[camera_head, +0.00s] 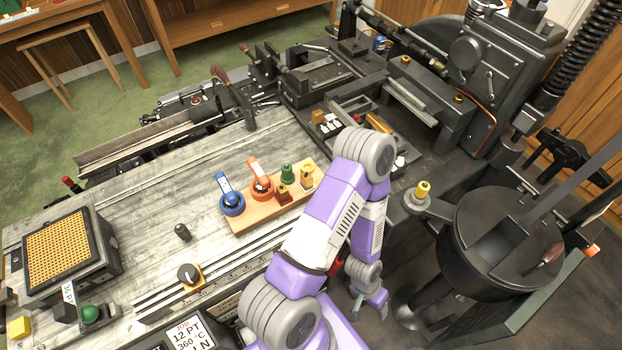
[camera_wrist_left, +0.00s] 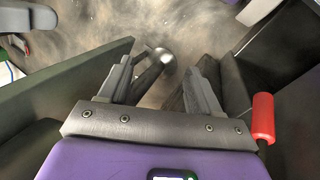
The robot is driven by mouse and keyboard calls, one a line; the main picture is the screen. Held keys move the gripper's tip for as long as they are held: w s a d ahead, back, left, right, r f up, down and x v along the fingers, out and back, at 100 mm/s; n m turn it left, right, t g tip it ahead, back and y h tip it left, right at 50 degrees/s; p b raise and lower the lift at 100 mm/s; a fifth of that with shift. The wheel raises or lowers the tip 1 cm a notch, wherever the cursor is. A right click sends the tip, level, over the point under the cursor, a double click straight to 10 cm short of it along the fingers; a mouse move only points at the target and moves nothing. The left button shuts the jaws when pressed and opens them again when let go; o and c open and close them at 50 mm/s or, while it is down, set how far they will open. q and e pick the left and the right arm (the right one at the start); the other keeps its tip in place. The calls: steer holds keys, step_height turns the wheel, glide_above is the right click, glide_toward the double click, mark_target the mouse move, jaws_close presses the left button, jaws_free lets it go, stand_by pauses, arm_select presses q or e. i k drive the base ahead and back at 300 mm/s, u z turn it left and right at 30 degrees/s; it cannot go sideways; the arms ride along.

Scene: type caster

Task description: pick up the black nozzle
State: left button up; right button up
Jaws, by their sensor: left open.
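The black nozzle (camera_head: 182,232) looks to be the small dark piece standing alone on the worn grey worktop, left of the wooden rack. My left gripper (camera_head: 369,304) hangs low beyond the worktop's front right edge, well to the right of the nozzle and below the worktop level. In the left wrist view my left gripper (camera_wrist_left: 163,78) is open, with nothing between its fingers. The nozzle does not show in that view. My right gripper is not in view.
A wooden rack (camera_head: 240,222) holds blue, orange, green and brass pieces. A black knob (camera_head: 188,274) sits near the front, and a black box with a yellow grid (camera_head: 60,250) stands left. A red handle (camera_wrist_left: 263,117) is close beside my left gripper. The worktop around the nozzle is clear.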

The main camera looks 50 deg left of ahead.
mark_target(181, 231)
steer(key=k, duration=0.9)
steer(key=z, duration=0.9)
steer(key=i, duration=0.6)
steer(key=u, duration=3.75)
